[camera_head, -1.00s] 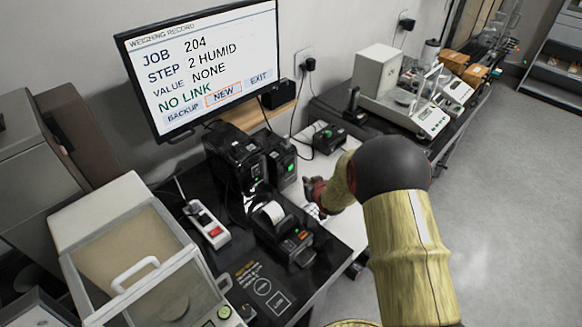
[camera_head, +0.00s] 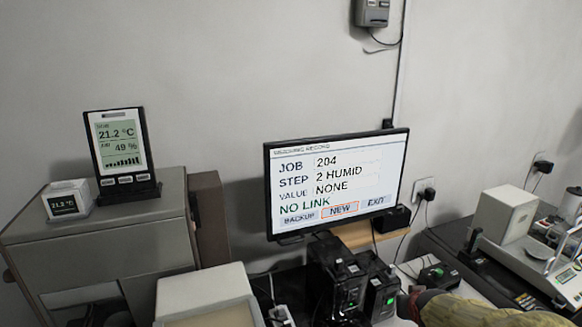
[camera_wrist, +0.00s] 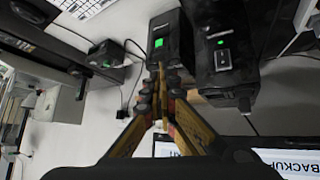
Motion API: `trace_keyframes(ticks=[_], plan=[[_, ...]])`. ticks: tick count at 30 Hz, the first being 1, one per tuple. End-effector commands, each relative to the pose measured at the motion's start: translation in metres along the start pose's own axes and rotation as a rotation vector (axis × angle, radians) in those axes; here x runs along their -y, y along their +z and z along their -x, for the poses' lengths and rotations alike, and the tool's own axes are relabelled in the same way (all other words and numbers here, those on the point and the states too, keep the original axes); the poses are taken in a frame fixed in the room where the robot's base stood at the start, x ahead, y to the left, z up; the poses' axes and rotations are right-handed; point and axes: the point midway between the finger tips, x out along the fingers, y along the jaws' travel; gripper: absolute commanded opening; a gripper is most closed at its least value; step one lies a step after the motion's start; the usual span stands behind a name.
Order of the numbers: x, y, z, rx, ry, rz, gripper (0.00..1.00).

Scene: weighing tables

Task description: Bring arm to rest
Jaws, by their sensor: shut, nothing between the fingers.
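My gripper (camera_wrist: 160,72) is shut and empty in the wrist view, its yellow and dark fingers meeting at the tips. The tips show in front of a black box with a green lit button (camera_wrist: 159,42); I cannot tell whether they touch it. In the head view, only a yellow part of my arm shows at the bottom right edge, and most of the arm is out of frame. The monitor (camera_head: 338,180) reads job 204, step 2 HUMID, value NONE, NO LINK.
A display reading 21.2 °C and 49 % (camera_head: 122,145) stands on a grey cabinet (camera_head: 130,235) beside a small white cube display (camera_head: 66,200). A second black box with a switch (camera_wrist: 222,58) is close to my fingers. A balance (camera_head: 505,215) stands at right.

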Motion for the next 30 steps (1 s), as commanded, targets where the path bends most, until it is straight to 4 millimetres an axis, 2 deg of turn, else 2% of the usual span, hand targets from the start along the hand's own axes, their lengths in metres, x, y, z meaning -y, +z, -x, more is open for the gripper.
trace_keyframes(ticks=[1,4,6,9,13,15,19,30], plan=[[0.011,-0.003,0.037,0.015,-0.008,0.009,0.0],[0.027,0.01,0.103,0.07,-0.027,0.02,0.0],[0.039,0.027,0.147,0.109,-0.047,0.031,0.0],[0.052,0.057,0.202,0.163,-0.081,0.047,0.0],[0.064,0.096,0.254,0.22,-0.122,0.069,0.0],[0.067,0.113,0.271,0.243,-0.14,0.077,0.0],[0.07,0.13,0.288,0.268,-0.156,0.088,0.0],[0.071,0.133,0.29,0.275,-0.159,0.09,0.0]])
